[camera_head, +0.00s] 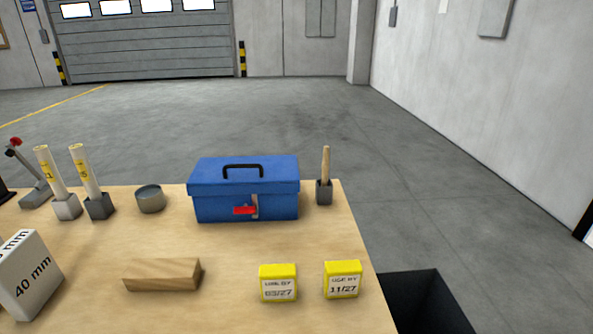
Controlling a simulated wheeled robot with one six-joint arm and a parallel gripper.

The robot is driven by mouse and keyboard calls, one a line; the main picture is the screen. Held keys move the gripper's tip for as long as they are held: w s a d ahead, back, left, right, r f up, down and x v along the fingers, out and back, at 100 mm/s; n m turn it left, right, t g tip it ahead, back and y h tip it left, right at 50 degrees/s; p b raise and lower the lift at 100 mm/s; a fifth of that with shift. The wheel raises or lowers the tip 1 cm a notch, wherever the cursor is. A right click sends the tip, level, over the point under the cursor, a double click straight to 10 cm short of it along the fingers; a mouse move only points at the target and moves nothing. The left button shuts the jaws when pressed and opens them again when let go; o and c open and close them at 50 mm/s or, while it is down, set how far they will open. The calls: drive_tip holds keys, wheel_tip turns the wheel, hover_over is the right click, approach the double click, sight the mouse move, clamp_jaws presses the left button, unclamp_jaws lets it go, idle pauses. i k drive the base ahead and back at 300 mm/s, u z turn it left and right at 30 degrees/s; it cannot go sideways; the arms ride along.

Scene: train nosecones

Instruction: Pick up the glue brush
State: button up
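A brush-like tool with a light wooden handle (325,163) stands upright in a small dark grey block holder (324,192) at the back right of the wooden table (230,240). Its lower end is hidden inside the holder, so I cannot see bristles. It stands just right of the blue toolbox and apart from it. My gripper is not in view.
A blue toolbox (245,190) stands left of the brush. Two yellow-topped boxes (278,283) (342,280), a wood block (162,274), a grey tin (150,199), two cartridges in holders (54,180) (90,180) and a 40 mm box (30,275) share the table. A dark bin (428,300) is beyond the right edge.

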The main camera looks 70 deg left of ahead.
sight(325, 166)
drive_tip(key=u, duration=0.85)
drive_tip(key=i, duration=0.85)
drive_tip(key=u, duration=1.3)
drive_tip(key=i, duration=0.3)
drive_tip(key=u, duration=0.2)
